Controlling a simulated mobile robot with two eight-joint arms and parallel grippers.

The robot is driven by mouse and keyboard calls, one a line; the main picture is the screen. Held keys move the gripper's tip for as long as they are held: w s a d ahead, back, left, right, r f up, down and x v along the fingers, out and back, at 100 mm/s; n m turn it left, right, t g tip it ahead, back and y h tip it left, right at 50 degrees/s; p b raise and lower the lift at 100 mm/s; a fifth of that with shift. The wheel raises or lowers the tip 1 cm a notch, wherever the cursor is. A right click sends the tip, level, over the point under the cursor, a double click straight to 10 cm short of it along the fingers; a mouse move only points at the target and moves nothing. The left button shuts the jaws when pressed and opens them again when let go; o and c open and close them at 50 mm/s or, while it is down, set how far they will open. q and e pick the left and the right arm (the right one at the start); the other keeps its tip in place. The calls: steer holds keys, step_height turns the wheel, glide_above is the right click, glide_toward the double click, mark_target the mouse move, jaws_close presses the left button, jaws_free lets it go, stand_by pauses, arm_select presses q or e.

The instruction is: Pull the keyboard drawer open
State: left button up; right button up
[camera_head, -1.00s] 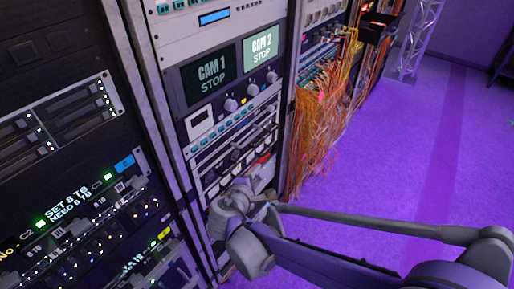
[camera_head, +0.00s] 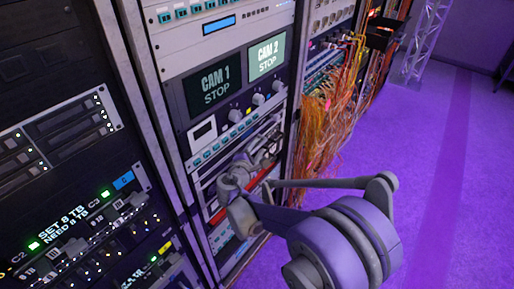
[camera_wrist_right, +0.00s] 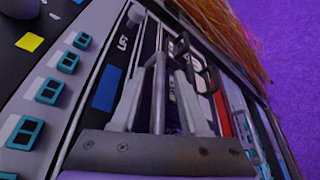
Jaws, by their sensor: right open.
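My right gripper (camera_head: 264,152) is at the rack front, below the CAM 1 and CAM 2 screens. In the right wrist view the right gripper (camera_wrist_right: 161,75) has its two pale fingers apart. A long grey bar (camera_wrist_right: 159,88), which looks like a handle, lies between them. I cannot tell whether the fingers touch it. The keyboard drawer cannot be clearly told from the other rack panels; the gripper and wrist cover part of this area. My left gripper is not in view.
The CAM 2 screen (camera_head: 266,54) and a row of knobs sit above the gripper. Orange cables (camera_head: 335,100) hang close to its right. A black handle (camera_wrist_right: 204,76) shows beside the right finger. Purple floor (camera_head: 450,190) at the right is open.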

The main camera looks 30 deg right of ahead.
steer(key=shift+w+d, duration=0.1)
jaws_close()
stand_by(1.4)
